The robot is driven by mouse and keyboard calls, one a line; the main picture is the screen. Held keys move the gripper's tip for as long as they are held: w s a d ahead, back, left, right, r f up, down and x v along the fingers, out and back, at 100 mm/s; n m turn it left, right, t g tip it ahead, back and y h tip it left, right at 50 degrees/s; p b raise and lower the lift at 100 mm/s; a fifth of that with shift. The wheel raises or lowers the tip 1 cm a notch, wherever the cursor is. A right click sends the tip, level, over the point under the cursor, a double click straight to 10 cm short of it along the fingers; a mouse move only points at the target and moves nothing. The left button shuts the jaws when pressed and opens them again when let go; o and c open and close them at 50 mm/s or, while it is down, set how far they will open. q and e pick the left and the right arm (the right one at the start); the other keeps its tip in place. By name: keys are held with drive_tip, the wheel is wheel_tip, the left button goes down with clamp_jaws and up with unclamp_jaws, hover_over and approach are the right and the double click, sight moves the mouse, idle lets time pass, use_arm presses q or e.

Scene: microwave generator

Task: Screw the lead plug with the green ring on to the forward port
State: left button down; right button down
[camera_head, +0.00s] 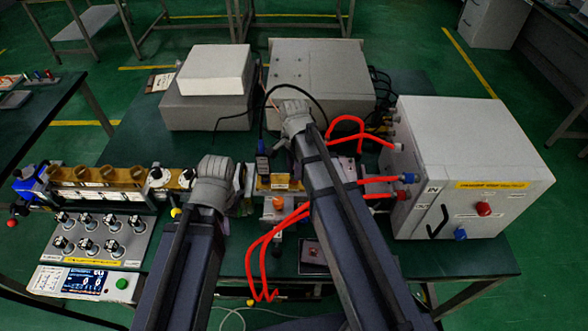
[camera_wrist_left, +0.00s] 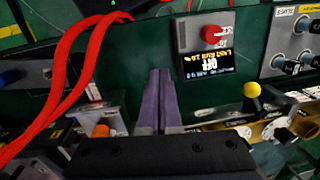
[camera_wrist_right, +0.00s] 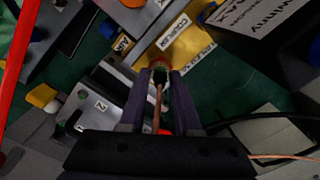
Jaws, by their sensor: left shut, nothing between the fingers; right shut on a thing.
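My right gripper (camera_wrist_right: 161,80) is shut on the lead plug (camera_wrist_right: 160,76), and a green band shows on it between the fingertips. A thin copper-coloured lead runs back from the plug between the fingers. An orange-red ring (camera_wrist_right: 161,61) lies just beyond the tips, by a yellow block (camera_wrist_right: 190,47) labelled COUPLER; I cannot tell whether the plug touches it. I cannot single out the forward port. In the head view the right gripper (camera_head: 294,108) is at upper centre, its tips hidden. My left gripper (camera_wrist_left: 160,72) is shut and empty; its wrist (camera_head: 212,180) shows left of the right arm.
A large grey box (camera_head: 470,165) with red hoses (camera_head: 375,181) stands at right. A brass waveguide run (camera_head: 100,175) and a knob panel (camera_head: 95,238) lie at left. Grey boxes (camera_head: 320,70) stand behind. A display box with a red knob (camera_wrist_left: 212,34) lies beyond the left fingertips.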

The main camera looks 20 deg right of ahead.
drive_tip(key=c, duration=0.6)
unclamp_jaws()
drive_tip(key=shift+r, duration=0.15)
wheel_tip(320, 180, up, 8)
drive_tip(key=p, duration=0.8)
drive_tip(key=shift+f, duration=0.2)
